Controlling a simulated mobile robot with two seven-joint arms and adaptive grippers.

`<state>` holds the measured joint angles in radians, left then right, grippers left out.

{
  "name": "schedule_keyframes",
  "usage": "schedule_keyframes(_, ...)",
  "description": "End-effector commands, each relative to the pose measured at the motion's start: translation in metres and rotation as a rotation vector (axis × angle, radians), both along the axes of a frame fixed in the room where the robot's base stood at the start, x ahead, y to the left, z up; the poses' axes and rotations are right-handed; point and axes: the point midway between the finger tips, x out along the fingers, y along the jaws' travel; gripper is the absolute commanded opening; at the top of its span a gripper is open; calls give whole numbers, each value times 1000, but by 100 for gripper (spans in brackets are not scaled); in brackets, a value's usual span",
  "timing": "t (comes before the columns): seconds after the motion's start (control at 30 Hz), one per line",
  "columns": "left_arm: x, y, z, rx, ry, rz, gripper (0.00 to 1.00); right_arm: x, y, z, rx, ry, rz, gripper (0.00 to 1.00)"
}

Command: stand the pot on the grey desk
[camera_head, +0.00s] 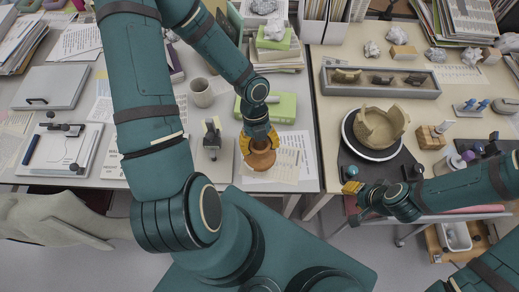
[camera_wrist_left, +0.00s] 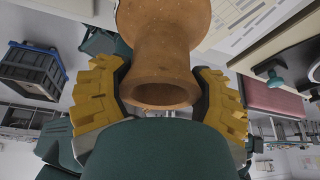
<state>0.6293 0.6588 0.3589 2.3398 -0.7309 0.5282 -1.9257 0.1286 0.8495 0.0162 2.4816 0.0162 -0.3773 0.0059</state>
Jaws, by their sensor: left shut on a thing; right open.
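An orange-brown pot (camera_head: 262,161) is in my left gripper (camera_head: 259,142) near the front edge of the grey desk (camera_head: 235,175). The left wrist view shows the pot (camera_wrist_left: 172,45) with a narrow waist and an open mouth facing the camera. The yellow fingers of my left gripper (camera_wrist_left: 165,100) are on either side of the mouth end. The pot is over papers; I cannot tell whether its base touches them. My right gripper (camera_head: 353,188) is open and empty, in front of the right-hand table.
On the cream table (camera_head: 462,85), a broken tan vessel (camera_head: 380,126) sits on a turntable, with a sherd tray (camera_head: 380,90) behind. A gap separates the tables.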

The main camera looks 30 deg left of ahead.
Motion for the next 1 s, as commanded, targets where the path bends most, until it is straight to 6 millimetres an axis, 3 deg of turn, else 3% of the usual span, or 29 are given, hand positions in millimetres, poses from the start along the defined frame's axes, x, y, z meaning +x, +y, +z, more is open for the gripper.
schedule_keyframes(0.2,0,-1,-29,-1,2,0,19,-2,1,-10,1,4,3,40)
schedule_keyframes(0.6,0,0,-34,0,1,0,19,-3,1,-12,1,7,5,40)
schedule_keyframes(0.63,0,0,-34,0,1,0,69,-3,1,-12,1,6,6,40)
schedule_keyframes(0.7,0,0,-33,0,1,0,93,-3,1,-11,1,7,5,40)
schedule_keyframes(0.73,0,0,-33,0,1,0,100,-3,1,-11,1,7,5,40)
schedule_keyframes(1.0,0,0,-33,0,1,0,100,-3,1,-11,1,6,4,40)
